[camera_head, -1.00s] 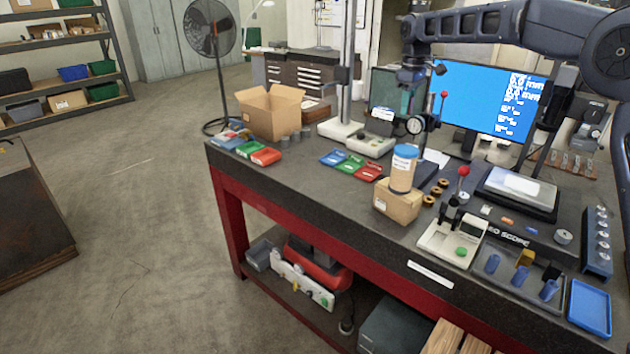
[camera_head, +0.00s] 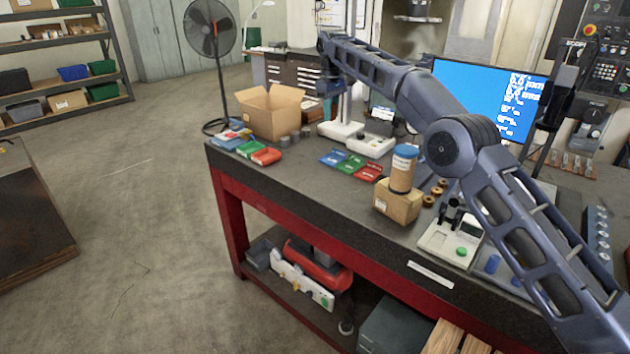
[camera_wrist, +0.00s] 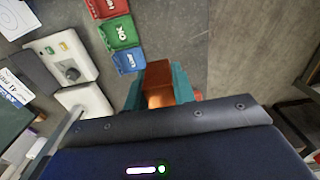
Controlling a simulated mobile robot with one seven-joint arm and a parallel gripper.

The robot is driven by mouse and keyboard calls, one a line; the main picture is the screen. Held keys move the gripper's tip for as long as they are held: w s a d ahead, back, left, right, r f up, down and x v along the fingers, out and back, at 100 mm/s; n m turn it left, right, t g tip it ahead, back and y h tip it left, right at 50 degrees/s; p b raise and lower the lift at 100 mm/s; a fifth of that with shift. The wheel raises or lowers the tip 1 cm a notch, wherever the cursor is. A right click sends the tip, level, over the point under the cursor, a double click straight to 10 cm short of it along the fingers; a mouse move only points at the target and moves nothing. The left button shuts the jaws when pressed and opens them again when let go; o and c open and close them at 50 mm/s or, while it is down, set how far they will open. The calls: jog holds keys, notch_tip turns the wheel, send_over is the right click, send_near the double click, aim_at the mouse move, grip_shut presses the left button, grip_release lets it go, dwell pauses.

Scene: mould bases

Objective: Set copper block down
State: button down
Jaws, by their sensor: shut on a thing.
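In the wrist view my gripper (camera_wrist: 158,92) is shut on a copper block (camera_wrist: 158,74), with a teal finger on each side of it. The block is above the dark grey bench top (camera_wrist: 180,30), beside a row of small trays: blue (camera_wrist: 128,60), green (camera_wrist: 118,33) and red (camera_wrist: 102,8). In the head view my arm reaches across the bench to its far side, near the gauge stand. The block cannot be made out there.
The gauge stand (camera_head: 340,130) and a white box with a knob (camera_head: 371,144) stand close by. An open cardboard box (camera_head: 270,110), grey cylinders (camera_head: 295,135) and a second tray row (camera_head: 265,156) are to the left. Bare bench top lies between the tray rows.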

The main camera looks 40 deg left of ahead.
aim_at(315, 179)
jog(key=s+a+f, duration=0.3)
jog(key=s, duration=0.1)
jog(key=f, duration=1.9)
jog(key=shift+a+f, duration=0.2)
jog(key=shift+f, duration=0.1)
jog(key=shift+f, duration=0.15)
jog(key=c, duration=1.2)
grip_release()
jog(key=shift+o, duration=0.2)
notch_tip(315, 179, up, 12)
